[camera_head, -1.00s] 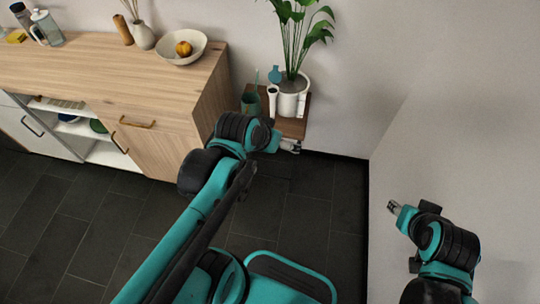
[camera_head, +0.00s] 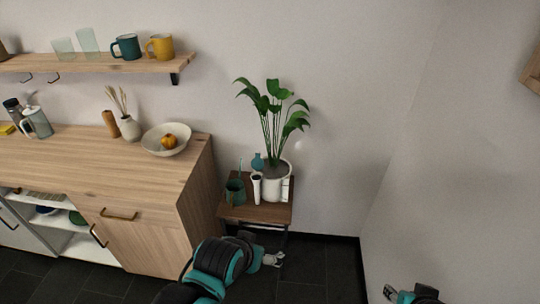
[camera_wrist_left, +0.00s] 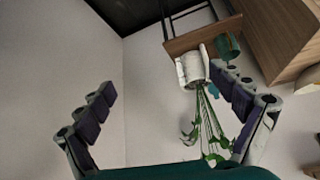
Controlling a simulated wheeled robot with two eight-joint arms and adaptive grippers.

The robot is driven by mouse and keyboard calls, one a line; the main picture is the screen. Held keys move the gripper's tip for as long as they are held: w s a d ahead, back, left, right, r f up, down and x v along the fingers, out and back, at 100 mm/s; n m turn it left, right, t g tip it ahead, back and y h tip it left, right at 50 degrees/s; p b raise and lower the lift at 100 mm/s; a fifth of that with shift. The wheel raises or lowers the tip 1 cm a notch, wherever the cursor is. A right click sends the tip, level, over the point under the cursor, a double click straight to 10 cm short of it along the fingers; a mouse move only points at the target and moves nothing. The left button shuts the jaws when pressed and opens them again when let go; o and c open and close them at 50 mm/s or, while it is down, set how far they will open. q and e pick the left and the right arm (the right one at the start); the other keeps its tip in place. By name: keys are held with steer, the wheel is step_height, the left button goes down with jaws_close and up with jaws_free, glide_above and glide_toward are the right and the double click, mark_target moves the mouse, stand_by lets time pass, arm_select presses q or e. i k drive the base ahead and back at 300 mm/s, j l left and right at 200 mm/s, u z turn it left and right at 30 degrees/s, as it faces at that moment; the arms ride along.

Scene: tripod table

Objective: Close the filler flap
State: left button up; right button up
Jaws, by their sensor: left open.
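A white planter pot (camera_head: 273,184) with a leafy green plant (camera_head: 272,112) stands on a small wooden table (camera_head: 262,215). In the left wrist view, the pot (camera_wrist_left: 194,68) appears upside down, beyond the fingers and toward the right one. My left gripper (camera_head: 274,259) is in front of and below the tabletop in the head view. Its spread, empty fingers show in the wrist view (camera_wrist_left: 163,82). My right gripper (camera_head: 389,292) is at the bottom edge, far from the pot.
A wooden cabinet (camera_head: 185,180) with a bowl (camera_head: 165,140) stands close on the left. A wall shelf (camera_head: 100,63) holds mugs. Walls lie behind and to the right.

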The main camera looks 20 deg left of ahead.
mark_target(258, 163)
steer(key=i+j, duration=0.2)
steer(key=j, duration=0.2)
steer(key=i+j, duration=0.2)
steer(key=j, duration=0.15)
steer(key=i+j+z, duration=0.1)
steer(key=j, duration=0.3)
steer(key=i, duration=0.1)
